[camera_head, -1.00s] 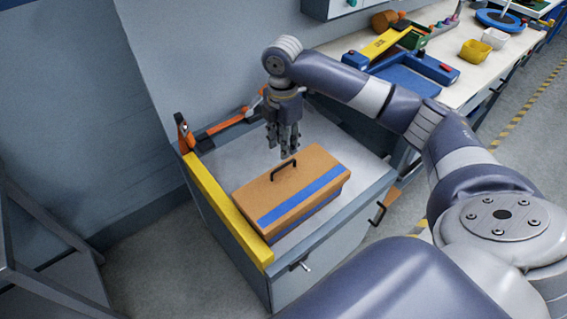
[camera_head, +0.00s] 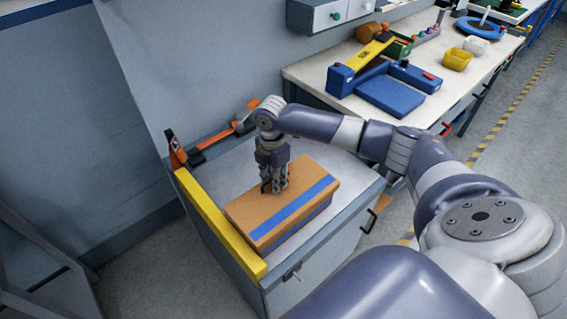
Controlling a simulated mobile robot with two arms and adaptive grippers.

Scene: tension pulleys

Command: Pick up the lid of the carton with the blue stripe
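The carton is a brown box with a flat brown lid (camera_head: 261,213) and a blue stripe (camera_head: 294,211) along its near side. It stands on the grey top of a cabinet (camera_head: 213,176). In the earlier frame a dark handle stood on the lid; my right gripper (camera_head: 274,189) now covers that spot. The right gripper points down with its fingertips at the lid, around where the handle is. The handle is hidden, so I cannot tell whether the fingers are closed on it. The lid lies on the carton. My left gripper is not in view.
A yellow bar (camera_head: 219,226) edges the cabinet's left side. An orange and black clamp (camera_head: 215,141) lies along the back by the wall. A handle sticks out of the cabinet's right side.

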